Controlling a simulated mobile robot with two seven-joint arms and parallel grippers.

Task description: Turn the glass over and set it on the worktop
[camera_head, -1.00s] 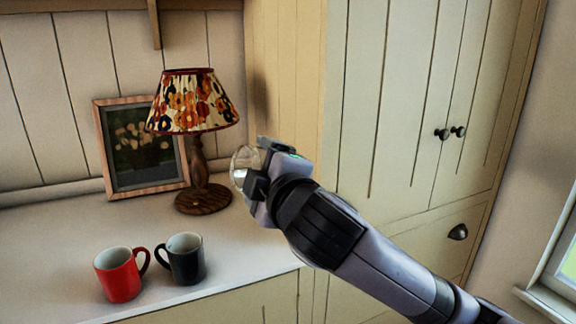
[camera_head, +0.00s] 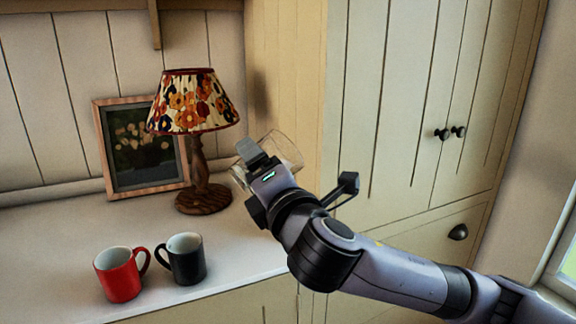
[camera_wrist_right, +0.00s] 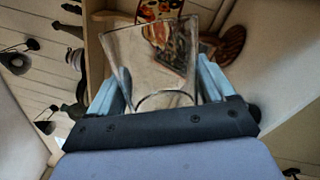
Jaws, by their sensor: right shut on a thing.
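The clear glass (camera_head: 287,147) is held in the air by my right gripper (camera_head: 257,160), above the right end of the worktop (camera_head: 50,240) and beside the lamp. It is tilted, close to lying on its side. In the right wrist view the glass (camera_wrist_right: 150,65) sits between the two fingers, with its wide end away from the palm and a round edge near the palm. The fingers partly hide it in the head view. It is apart from the worktop. My left gripper is out of view.
A lamp (camera_head: 197,165) with a flowered shade stands just left of the glass, in front of a framed picture (camera_head: 118,178). A red mug (camera_head: 118,276) and a black mug (camera_head: 187,262) stand near the front edge. A tall cupboard (camera_head: 370,130) rises at right. Worktop between lamp and mugs is clear.

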